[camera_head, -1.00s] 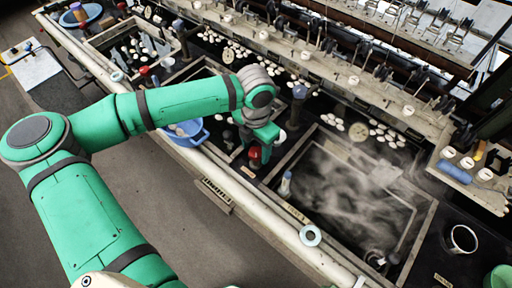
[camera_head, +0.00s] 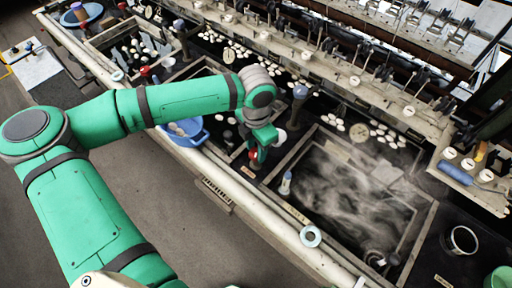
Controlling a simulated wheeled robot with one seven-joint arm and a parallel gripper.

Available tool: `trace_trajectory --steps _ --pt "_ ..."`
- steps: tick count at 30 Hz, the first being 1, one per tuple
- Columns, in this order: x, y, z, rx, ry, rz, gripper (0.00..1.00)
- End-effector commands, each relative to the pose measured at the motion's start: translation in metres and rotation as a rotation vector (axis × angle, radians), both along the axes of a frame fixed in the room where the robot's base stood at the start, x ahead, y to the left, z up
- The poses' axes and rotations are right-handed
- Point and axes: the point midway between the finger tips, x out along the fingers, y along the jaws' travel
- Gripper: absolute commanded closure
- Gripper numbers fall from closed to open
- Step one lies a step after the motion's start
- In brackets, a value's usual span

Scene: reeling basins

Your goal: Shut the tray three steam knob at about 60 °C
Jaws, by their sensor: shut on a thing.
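My gripper (camera_head: 258,156) points down at the near edge of the basins, between the middle basin and the steaming basin (camera_head: 296,207). It is shut on a red knob (camera_head: 253,154), of which only a little red shows beside the jaws. The knob's exact angle is hidden. A small pale upright thing, perhaps a thermometer (camera_head: 286,184), stands at the left corner of the steaming basin. Its reading is too small to tell. Steam drifts over the dark water.
A blue basin (camera_head: 188,141) sits left of my gripper. Another red knob (camera_head: 146,71) is farther left. A metal cup (camera_head: 461,240) stands at right. The floor in front is clear.

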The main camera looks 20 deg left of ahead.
Motion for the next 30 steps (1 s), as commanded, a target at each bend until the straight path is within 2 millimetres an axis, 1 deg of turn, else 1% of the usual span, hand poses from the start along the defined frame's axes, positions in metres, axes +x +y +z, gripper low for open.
trace_trajectory --steps 15,21,30 --pt "0.0017 0.0017 0.0015 0.005 -0.004 -0.404 0.88" --pt "0.0024 0.0014 0.0017 0.004 -0.006 -0.505 0.88" --pt "0.0024 0.0006 0.0015 0.004 -0.005 -0.571 0.88"
